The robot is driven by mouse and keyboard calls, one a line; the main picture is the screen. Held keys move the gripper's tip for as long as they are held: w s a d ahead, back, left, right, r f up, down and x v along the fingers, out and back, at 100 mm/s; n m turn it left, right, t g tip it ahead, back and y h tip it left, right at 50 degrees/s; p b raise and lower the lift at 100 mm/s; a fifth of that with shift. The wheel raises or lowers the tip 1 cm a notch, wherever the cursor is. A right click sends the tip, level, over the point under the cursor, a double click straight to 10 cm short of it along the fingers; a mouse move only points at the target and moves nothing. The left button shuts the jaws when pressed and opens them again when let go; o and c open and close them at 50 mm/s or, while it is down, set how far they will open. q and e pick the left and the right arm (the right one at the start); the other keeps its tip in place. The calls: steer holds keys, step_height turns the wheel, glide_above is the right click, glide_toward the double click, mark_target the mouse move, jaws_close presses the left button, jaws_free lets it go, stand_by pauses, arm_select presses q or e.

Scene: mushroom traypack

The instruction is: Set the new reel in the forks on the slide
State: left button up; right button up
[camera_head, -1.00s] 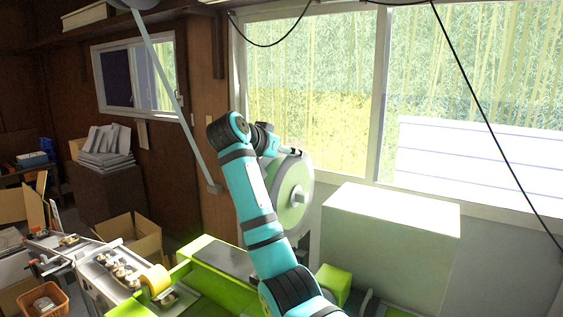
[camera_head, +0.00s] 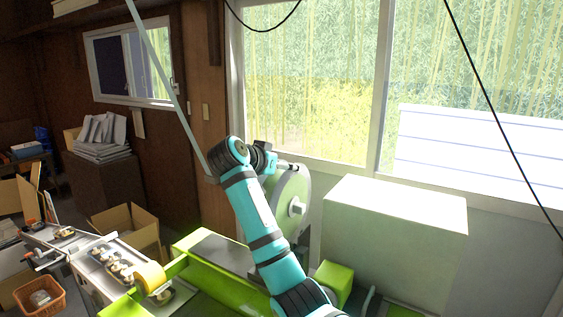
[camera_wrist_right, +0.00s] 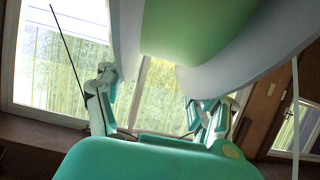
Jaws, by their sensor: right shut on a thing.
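The new reel (camera_head: 287,205), a pale green and white disc with a light hub, stands upright above the green machine (camera_head: 195,243) in the head view. My right arm crosses in front of its left part. My right gripper (camera_head: 282,165) is at the reel's upper edge and is shut on it; its fingers are largely hidden there. In the right wrist view, the fingers (camera_wrist_right: 158,100) are on either side of the reel (camera_wrist_right: 190,45), which fills the top. I cannot make out the forks or the slide; the arm and reel cover that area. My left gripper is not in view.
A large pale box-shaped cabinet (camera_head: 395,235) stands right of the reel, below the window. A yellow roll (camera_head: 150,276) and a conveyor with mushroom trays (camera_head: 118,265) lie to the left. A cardboard box (camera_head: 128,229) and an orange basket (camera_head: 40,297) are further left.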

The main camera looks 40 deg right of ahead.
steer(key=shift+f, duration=3.5)
steer(key=shift+f+b, duration=0.95)
steer(key=shift+f, duration=0.6)
steer(key=shift+b, duration=0.3)
steer(key=shift+s+f, duration=0.1)
steer(key=shift+f, duration=0.1)
steer(key=o, duration=1.8)
steer(key=shift+d+f, duration=0.1)
steer(key=shift+o, duration=0.3)
